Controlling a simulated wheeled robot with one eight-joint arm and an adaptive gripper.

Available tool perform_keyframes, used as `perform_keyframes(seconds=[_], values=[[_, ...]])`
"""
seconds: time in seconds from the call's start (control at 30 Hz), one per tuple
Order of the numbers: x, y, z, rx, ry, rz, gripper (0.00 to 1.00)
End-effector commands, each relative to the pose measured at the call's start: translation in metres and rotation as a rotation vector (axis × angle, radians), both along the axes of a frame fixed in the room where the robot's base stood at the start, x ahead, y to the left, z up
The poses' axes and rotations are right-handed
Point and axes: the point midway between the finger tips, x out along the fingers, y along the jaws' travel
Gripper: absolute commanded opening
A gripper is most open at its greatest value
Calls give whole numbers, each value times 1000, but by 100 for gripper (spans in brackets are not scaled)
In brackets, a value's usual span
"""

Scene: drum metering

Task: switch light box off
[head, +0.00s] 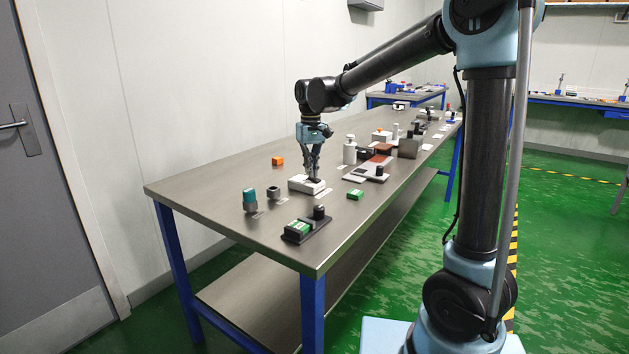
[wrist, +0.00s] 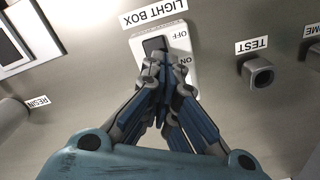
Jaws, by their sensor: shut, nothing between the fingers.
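The light box switch is a white housing (wrist: 184,40) with a dark rocker (wrist: 153,44), under an upside-down LIGHT BOX label (wrist: 153,12) in the wrist view. OFF and ON are printed beside the rocker. In the head view the white housing (head: 300,184) sits on the near part of the bench. My gripper (wrist: 158,62) is shut and empty, pointing down with its fingertips over the rocker's ON end. It also shows above the housing in the head view (head: 315,177). The fingers hide part of the rocker; I cannot tell whether they touch it or which way it is tilted.
A dark holder (wrist: 258,74) labelled TEST stands to the right in the wrist view. In the head view, a teal-topped cylinder (head: 249,197), a black tray (head: 305,231), a green block (head: 355,194) and an orange block (head: 278,160) stand around the switch. The bench's near left corner is clear.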

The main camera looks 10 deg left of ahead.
Motion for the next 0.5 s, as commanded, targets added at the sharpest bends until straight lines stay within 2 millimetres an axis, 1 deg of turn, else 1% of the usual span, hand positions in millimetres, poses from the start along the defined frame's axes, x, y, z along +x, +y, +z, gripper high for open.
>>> perform_keyframes(seconds=[0.5], values=[[0, 0, -6, 0, 0, 0, 0]])
